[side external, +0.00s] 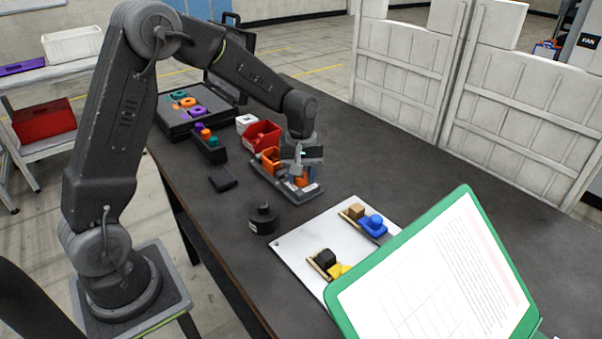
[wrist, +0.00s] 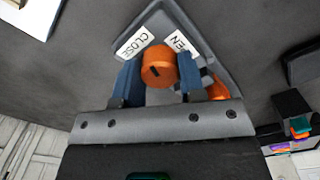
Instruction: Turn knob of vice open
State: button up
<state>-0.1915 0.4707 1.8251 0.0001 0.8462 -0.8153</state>
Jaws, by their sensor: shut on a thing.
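The orange knob (wrist: 159,68) of the vice sits between the two blue fingers of my gripper (wrist: 160,80) in the wrist view, and the gripper is shut on it. A dark slot marks the knob's face. The grey vice base (wrist: 203,42) carries a "CLOSE" label (wrist: 134,43) on the left and a label ending in "EN" (wrist: 181,43) on the right, partly hidden by a finger. In the side external view my gripper (side external: 299,178) is down at the right end of the vice base (side external: 291,195), hiding most of the knob. An orange vice part (side external: 271,160) stands at the base's left end.
A red bin (side external: 262,136) stands behind the vice. A black weight-like object (side external: 263,218) and a white board (side external: 290,242) with blue, yellow and black parts lie in front. A black holder (side external: 209,150) with coloured pieces is to the left. The table right of the vice is clear.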

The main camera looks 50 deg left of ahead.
jog(key=m, duration=1.1)
jog(key=shift+r+m, duration=0.1)
jog(key=shift+m, duration=1.8)
jog(key=o, duration=0.9)
jog(key=shift+o, duration=0.2)
notch_tip(320, 180, up, 14)
